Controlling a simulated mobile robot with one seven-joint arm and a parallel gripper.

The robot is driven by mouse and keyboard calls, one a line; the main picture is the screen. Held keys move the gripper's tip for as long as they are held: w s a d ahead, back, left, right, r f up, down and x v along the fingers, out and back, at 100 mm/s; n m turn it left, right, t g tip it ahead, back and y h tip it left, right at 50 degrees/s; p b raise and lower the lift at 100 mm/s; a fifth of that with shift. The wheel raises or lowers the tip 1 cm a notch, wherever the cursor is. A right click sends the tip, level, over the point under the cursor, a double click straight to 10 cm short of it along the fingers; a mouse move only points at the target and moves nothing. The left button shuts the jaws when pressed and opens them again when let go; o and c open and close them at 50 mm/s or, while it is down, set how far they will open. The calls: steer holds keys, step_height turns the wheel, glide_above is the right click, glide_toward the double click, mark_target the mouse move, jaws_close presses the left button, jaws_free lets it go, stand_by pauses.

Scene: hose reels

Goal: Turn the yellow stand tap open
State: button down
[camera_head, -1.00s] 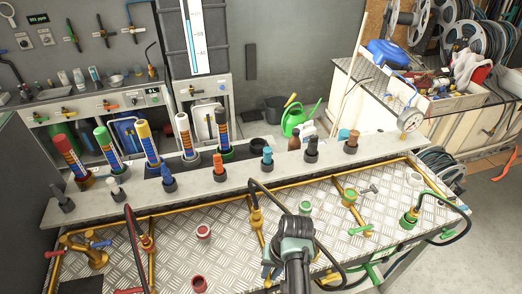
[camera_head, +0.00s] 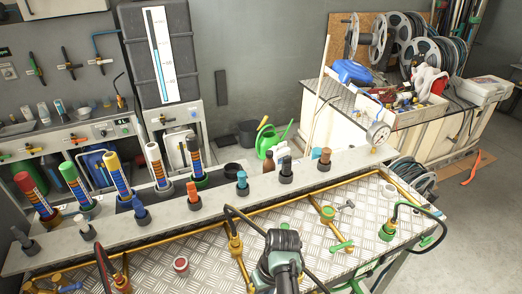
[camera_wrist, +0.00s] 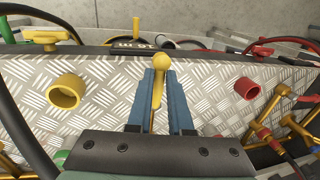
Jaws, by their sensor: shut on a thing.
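The yellow stand tap shows in the wrist view as a yellow lever (camera_wrist: 158,84) with a rounded knob at its far end. My gripper (camera_wrist: 160,80) has its two blue fingers on either side of this lever and is shut on it. The lever points away from my wrist, over the patterned metal bench top. In the head view my gripper (camera_head: 280,262) is at the bottom centre; my wrist and arm hide its fingertips and the tap there.
In the wrist view a yellow ring (camera_wrist: 65,91) lies left and a red ring (camera_wrist: 247,88) right. A yellow T-handle (camera_wrist: 46,39) stands far left. In the head view, a black hose (camera_head: 256,218) arches beside my gripper.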

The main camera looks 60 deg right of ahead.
steer(key=shift+s+a+f, duration=0.2)
steer(key=shift+s, duration=0.05)
steer(key=c, duration=0.8)
jaws_free()
steer(key=shift+c, duration=0.2)
steer(key=shift+r, duration=0.15)
steer(key=shift+w+d+r, duration=0.1)
steer(key=shift+d, duration=0.05)
step_height(320, 180, up, 13)
steer(key=s+d, duration=0.1)
steer(key=d, duration=0.1)
steer(key=shift+s+f+p, duration=0.2)
steer(key=shift+s+p, duration=0.1)
steer(key=shift+p, duration=0.15)
steer(key=shift+f, duration=0.1)
